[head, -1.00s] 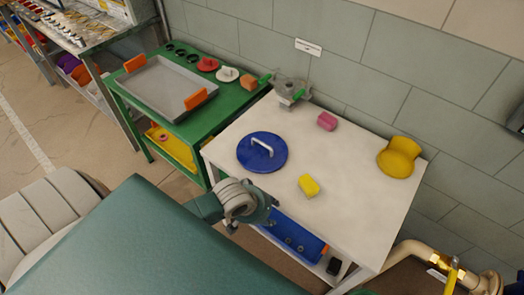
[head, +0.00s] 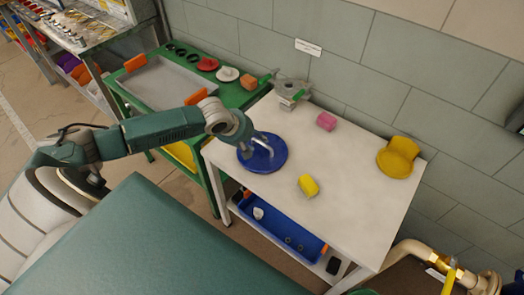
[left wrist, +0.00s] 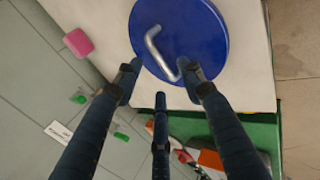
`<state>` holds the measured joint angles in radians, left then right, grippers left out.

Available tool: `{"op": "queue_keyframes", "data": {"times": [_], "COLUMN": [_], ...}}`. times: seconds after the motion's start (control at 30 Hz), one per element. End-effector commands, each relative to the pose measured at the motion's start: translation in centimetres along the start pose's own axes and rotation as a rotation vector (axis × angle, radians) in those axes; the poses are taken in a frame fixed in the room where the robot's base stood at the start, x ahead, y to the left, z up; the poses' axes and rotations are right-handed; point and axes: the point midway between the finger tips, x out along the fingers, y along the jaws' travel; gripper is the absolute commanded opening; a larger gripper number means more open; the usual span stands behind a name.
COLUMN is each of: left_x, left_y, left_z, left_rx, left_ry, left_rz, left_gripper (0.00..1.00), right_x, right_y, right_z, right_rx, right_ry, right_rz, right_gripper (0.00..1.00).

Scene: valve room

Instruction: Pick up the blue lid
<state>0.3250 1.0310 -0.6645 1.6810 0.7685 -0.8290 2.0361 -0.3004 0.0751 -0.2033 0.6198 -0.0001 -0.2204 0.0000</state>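The round blue lid (head: 272,166) lies flat on the white table near its left end. Its bent metal handle stands up from it, partly covered by my gripper in the head view. In the left wrist view the blue lid (left wrist: 200,35) fills the upper middle, with the metal handle (left wrist: 155,48) pointing down toward the fingers. My left gripper (head: 256,146) is over the lid by the handle. In the left wrist view its fingers (left wrist: 160,80) are spread and empty, with the handle's lower end near the right finger. Whether they touch the handle cannot be told.
On the white table (head: 335,200) are a yellow block (head: 308,185), a pink block (head: 326,121), a yellow rounded holder (head: 397,160) and a grey vise-like fixture (head: 291,91). A green bench with a grey tray (head: 160,82) adjoins at left. A blue bin (head: 285,228) sits below.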

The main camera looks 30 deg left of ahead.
Motion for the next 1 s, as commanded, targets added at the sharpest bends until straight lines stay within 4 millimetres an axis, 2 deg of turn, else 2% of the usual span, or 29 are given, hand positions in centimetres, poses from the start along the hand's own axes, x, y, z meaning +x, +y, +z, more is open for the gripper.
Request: {"op": "queue_keyframes", "data": {"times": [0.27,0.5,0.6,0.87,1.0], "left_x": [2.2,5.5,6.4,6.7,6.7], "left_y": [0.2,0.4,0.3,0.3,0.3], "left_z": [0.0,-0.1,-0.1,-0.1,-0.1], "left_rx": [0.003,0.002,0.003,0.005,0.005], "left_ry": [0.001,0.0,0.001,0.0,0.001], "left_rz": [0.0,0.0,-0.001,0.0,0.0], "left_gripper": [0.4,0.4,0.4,0.4,0.16], "right_x": [-0.5,-1.1,-1.2,-1.2,-1.2], "right_y": [0.7,0.8,0.8,0.7,0.7], "right_z": [0.1,0.1,0.0,0.0,0.0], "right_rx": [0.001,0.002,0.002,0.002,0.001], "right_ry": [-0.001,-0.002,-0.002,-0.001,-0.001], "right_rz": [0.008,0.009,0.009,0.008,0.008], "right_gripper": [0.4,0.4,0.4,0.4,0.4]}}
